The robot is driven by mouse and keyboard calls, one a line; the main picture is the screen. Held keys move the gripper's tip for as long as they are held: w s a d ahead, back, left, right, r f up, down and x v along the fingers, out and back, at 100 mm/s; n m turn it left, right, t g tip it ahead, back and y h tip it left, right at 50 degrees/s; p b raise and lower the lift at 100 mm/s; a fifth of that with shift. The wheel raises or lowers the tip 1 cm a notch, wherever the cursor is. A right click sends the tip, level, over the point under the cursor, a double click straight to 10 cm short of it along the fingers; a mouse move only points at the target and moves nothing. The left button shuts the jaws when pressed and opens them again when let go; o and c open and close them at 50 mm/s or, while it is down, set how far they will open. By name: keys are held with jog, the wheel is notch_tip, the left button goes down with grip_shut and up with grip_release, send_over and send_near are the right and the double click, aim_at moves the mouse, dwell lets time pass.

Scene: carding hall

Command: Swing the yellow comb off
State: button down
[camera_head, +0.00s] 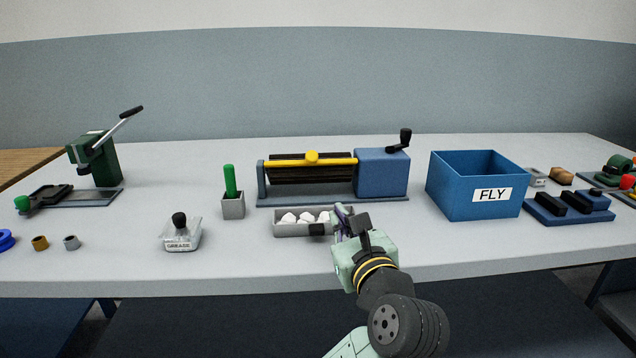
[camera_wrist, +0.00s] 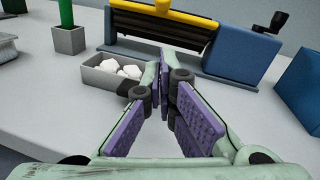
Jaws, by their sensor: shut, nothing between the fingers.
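The yellow comb (camera_head: 290,162) is a long bar lying across the front of a dark roller (camera_head: 305,174) on the blue carding machine (camera_head: 381,173). A round yellow knob (camera_head: 312,157) sits at its middle. In the wrist view the yellow bar (camera_wrist: 185,15) crosses the top of the picture. My gripper (camera_head: 341,212) is shut and empty, with purple finger pads. It is in front of the machine, by the right end of the grey tray, apart from the comb. In the wrist view the fingertips (camera_wrist: 168,60) meet below the comb.
A grey tray (camera_head: 290,230) of white lumps stands before the machine. A blue FLY bin (camera_head: 450,190) stands right. A black crank (camera_head: 403,138) tops the machine.

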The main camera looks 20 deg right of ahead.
jog(key=p, duration=0.2)
send_near(311, 159)
jog(key=w+f, duration=0.1)
jog(key=f, duration=0.1)
jog(key=w+d+f, duration=0.1)
jog(key=w+f, duration=0.1)
jog(key=f, duration=0.1)
jog(key=shift+w+d+f, duration=0.15)
jog(key=shift+w+f, duration=0.15)
jog(key=shift+w, duration=0.1)
jog(key=shift+w+r+p, duration=0.35)
jog(key=shift+w+r, duration=0.55)
jog(key=shift+r, duration=0.1)
jog(key=shift+w+r, duration=0.3)
jog(key=shift+w, duration=0.15)
jog(key=shift+r, duration=0.1)
